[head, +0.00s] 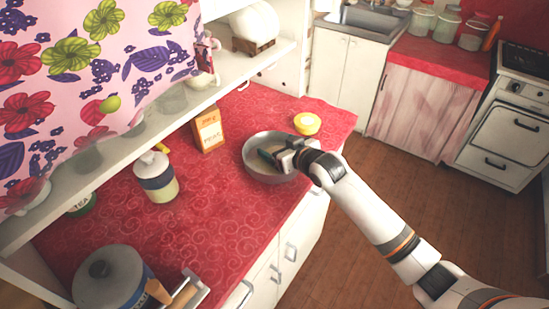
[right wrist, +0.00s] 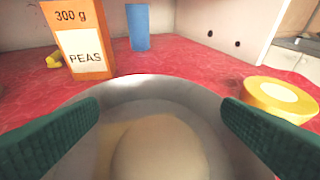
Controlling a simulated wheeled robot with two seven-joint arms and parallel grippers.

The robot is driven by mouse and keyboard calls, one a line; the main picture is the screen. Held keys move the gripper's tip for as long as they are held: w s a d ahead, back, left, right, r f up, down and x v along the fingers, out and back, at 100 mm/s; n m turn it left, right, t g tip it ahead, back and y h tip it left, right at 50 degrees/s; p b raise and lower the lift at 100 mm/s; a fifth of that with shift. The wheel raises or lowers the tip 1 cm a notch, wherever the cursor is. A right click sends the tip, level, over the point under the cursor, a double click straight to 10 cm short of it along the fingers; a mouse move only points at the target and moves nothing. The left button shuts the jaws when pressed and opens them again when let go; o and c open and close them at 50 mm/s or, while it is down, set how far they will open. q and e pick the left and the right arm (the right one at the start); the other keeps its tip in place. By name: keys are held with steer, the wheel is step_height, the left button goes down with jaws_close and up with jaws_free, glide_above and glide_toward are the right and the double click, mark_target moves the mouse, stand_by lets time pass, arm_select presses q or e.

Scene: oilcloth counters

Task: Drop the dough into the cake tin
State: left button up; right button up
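The cake tin (head: 254,172) is a round grey metal pan on the red counter, near its far right end. The right wrist view shows its rim (right wrist: 130,88) and inside. The dough (right wrist: 160,150) is a pale, smooth round lump inside the tin, low between my fingers; its lower part is cut off by the picture edge. My right gripper (head: 272,156) is over the tin, its fingers reaching into it. In the right wrist view its green fingers (right wrist: 160,112) are wide apart, with gaps beside the dough. The head view hides the dough. My left gripper is out of view.
An orange peas box (head: 208,130) stands left of the tin, and a yellow round tub (head: 307,123) right behind it. A lidded jar (head: 156,178) and a large pot (head: 110,280) stand nearer. A shelf (head: 235,85) overhangs the back. The counter's front middle (head: 225,215) is clear.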

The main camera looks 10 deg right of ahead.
steer(key=shift+o, duration=0.3)
steer(key=shift+s, duration=0.1)
steer(key=b+v, duration=0.1)
steer(key=v, duration=1.1)
